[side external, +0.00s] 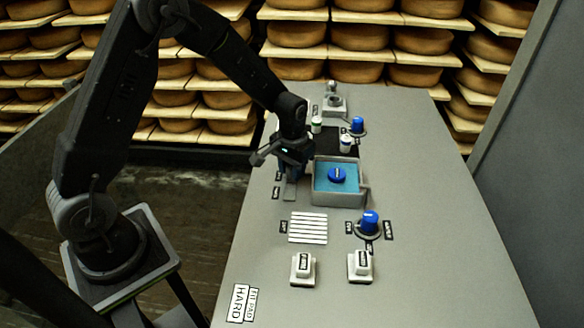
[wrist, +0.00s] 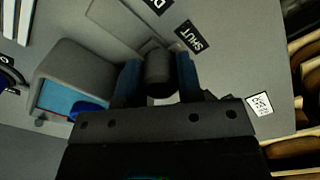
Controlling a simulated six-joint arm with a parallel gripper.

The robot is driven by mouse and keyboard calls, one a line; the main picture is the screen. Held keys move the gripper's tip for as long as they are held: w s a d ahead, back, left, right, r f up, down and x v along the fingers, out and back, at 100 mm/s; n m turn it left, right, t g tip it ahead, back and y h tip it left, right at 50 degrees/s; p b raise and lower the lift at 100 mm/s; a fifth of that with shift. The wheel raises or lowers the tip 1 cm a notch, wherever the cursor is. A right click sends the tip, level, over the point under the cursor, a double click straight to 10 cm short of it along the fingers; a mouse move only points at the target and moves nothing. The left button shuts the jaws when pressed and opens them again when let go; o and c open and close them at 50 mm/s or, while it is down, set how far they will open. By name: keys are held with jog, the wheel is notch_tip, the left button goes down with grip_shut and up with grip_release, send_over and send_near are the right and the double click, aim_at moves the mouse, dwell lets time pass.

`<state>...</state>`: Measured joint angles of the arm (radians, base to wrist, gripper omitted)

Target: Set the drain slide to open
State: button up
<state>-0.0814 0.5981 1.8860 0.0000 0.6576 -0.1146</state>
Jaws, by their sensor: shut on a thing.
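The drain slide's dark round knob (wrist: 158,72) stands between my gripper's two blue fingers (wrist: 158,78) in the wrist view, and my gripper is shut on it. Its flat grey track (wrist: 115,18) runs to the upper left from the knob. A SHUT label (wrist: 190,39) lies beside the track near the knob. A label starting with D (wrist: 158,4) is cut off at the top edge. In the side view my gripper (side external: 289,168) is low over the slide's track (side external: 290,192), left of the basin, and hides the knob. No open label is readable.
The grey basin (side external: 340,200) with blue liquid and a blue round object (side external: 337,175) stands close right of my gripper. Small jars (side external: 345,145) stand behind the basin.

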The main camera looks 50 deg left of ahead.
aim_at(291, 191)
grip_shut()
jog(key=shift+s+d, duration=1.6)
jog(key=shift+d, duration=0.05)
jog(key=o, duration=0.8)
grip_release()
jog(key=shift+o, duration=0.3)
notch_tip(291, 191, up, 14)
